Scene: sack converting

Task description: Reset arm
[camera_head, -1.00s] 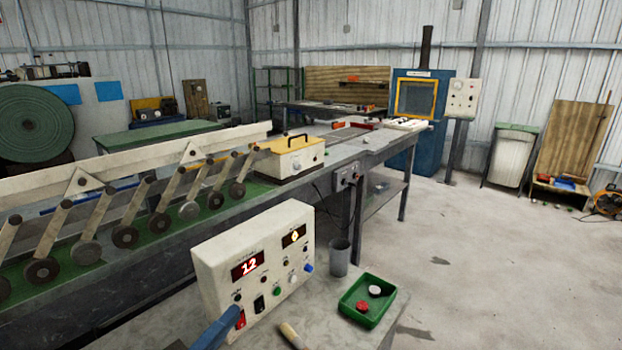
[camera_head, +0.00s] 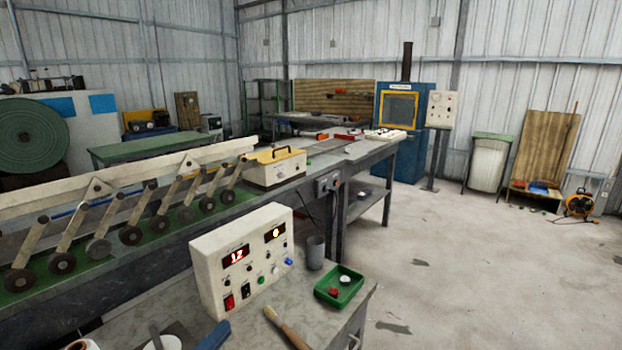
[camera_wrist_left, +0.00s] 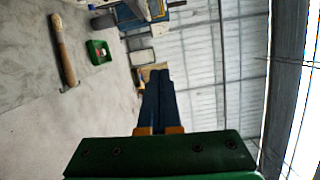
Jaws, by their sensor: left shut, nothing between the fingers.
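My left gripper (camera_head: 224,327) shows at the bottom of the head view as dark blue fingers, just in front of the cream control box (camera_head: 240,262) and apart from it. In the left wrist view the gripper (camera_wrist_left: 158,75) has its two blue fingers together, with nothing between them. The box stands on the grey table (camera_head: 330,322) with lit displays, red switches and small knobs on its face. My right gripper is in neither view.
A wooden-handled brush (camera_head: 287,328) lies right of the gripper. A green tray (camera_head: 339,287) with small round pieces and a grey cup (camera_head: 315,253) stand right of the box. A conveyor with rollers (camera_head: 130,236) runs behind. The floor at right (camera_head: 480,270) is mostly open.

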